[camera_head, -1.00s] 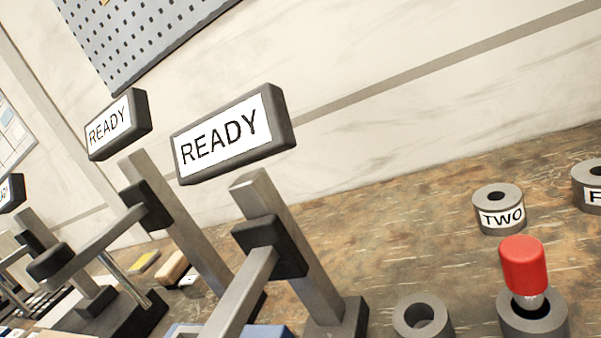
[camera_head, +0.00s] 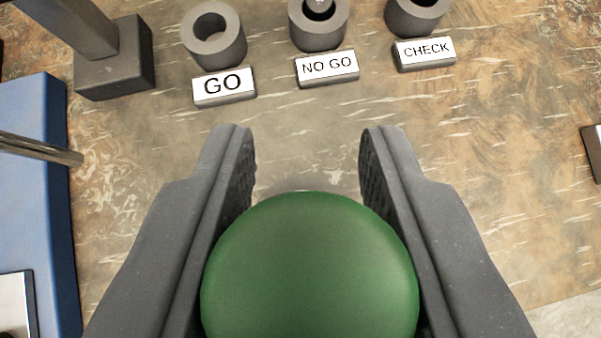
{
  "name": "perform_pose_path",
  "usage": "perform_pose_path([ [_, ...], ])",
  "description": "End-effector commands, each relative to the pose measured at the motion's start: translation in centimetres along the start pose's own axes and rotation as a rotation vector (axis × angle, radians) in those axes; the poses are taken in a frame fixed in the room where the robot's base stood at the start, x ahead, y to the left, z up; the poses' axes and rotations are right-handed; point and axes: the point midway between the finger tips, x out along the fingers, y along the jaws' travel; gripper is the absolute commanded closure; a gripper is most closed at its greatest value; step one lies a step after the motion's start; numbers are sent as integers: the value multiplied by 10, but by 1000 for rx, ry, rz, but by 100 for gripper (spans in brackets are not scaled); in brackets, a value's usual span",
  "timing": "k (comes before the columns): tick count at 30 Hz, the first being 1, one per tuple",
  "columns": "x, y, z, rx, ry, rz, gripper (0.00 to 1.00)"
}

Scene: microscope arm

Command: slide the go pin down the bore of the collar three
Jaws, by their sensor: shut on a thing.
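The go pin (camera_head: 310,265) shows as a large rounded green head close to the camera. My gripper (camera_head: 307,160) is shut on it, with one dark finger on each side. The pin's lower part is hidden under the green head, so its tilt cannot be told. The holder behind the GO label (camera_head: 214,36) stands empty with its hole open. Collar three is not in view.
The NO GO holder (camera_head: 318,32) has a metal pin in it. The CHECK holder (camera_head: 415,15) is partly cut off at the top. A dark stand foot (camera_head: 115,70) is at upper left, a blue block (camera_head: 35,220) at left. The brown bench between is clear.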

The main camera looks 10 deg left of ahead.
Motion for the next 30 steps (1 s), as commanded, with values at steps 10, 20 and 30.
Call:
perform_pose_path([
  [10,18,-1,21,-1,-3,0,100],
  [20,34,-2,38,-2,-1,-3,100],
  [30,36,-4,40,-4,0,-4,100],
])
